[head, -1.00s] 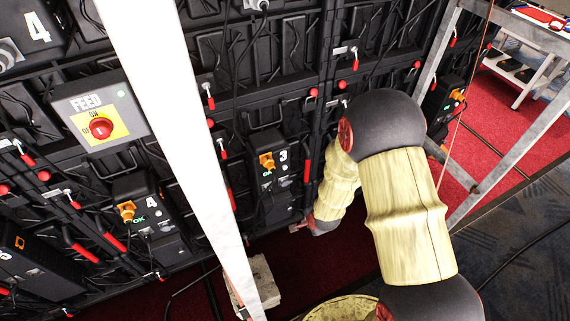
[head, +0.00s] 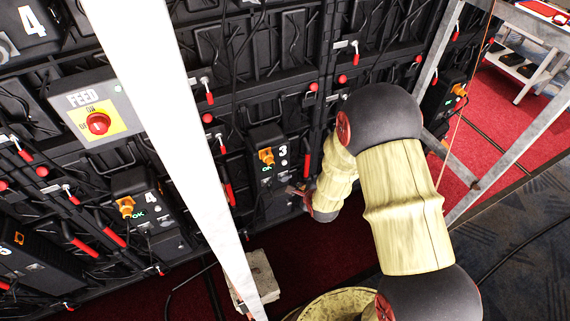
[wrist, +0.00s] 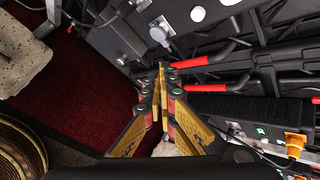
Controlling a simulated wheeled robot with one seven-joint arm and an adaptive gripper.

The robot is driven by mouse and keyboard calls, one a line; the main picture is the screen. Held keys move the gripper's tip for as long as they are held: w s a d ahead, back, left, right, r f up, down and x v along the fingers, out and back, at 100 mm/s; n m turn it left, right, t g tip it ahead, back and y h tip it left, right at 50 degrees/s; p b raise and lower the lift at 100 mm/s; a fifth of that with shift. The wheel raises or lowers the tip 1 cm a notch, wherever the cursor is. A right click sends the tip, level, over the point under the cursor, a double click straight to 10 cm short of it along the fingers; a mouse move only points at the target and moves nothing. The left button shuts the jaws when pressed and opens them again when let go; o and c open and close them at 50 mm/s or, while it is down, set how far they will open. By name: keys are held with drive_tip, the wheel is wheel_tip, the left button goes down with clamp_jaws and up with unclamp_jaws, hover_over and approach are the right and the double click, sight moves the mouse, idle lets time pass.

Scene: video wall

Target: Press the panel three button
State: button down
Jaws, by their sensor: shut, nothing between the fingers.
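The panel three box (head: 268,150) is black, on the back of the wall, with a white 3, an orange connector and a green OK light. A small pale round button (head: 284,162) shows below the 3. My gripper (head: 292,190) is just below and to the right of this box, partly hidden by my wrist. In the wrist view the gripper (wrist: 161,66) is shut and empty, its tips close below a dark box face with pale round parts (wrist: 197,13). I cannot tell whether the tips touch the box.
A slanting white post (head: 170,130) crosses the head view. Left of it are the FEED box with a red knob (head: 97,123) and the panel 4 box (head: 150,210). Red-handled latches (head: 229,191) and loose cables line the wall. A pale block (head: 258,275) lies on the red floor.

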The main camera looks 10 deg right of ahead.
sight(284, 162)
drive_tip(key=w+a+b, duration=0.1)
drive_tip(key=w, duration=0.7)
drive_tip(key=shift+w+a, duration=0.3)
drive_tip(key=shift+a, duration=0.05)
idle(1.3)
drive_tip(key=shift+w+a+b, duration=0.1)
drive_tip(key=shift+w+b, duration=0.2)
drive_tip(key=shift+w, duration=0.1)
drive_tip(key=shift+w, duration=0.45)
idle(0.7)
drive_tip(key=shift+s, duration=0.85)
drive_tip(key=shift+s, duration=0.15)
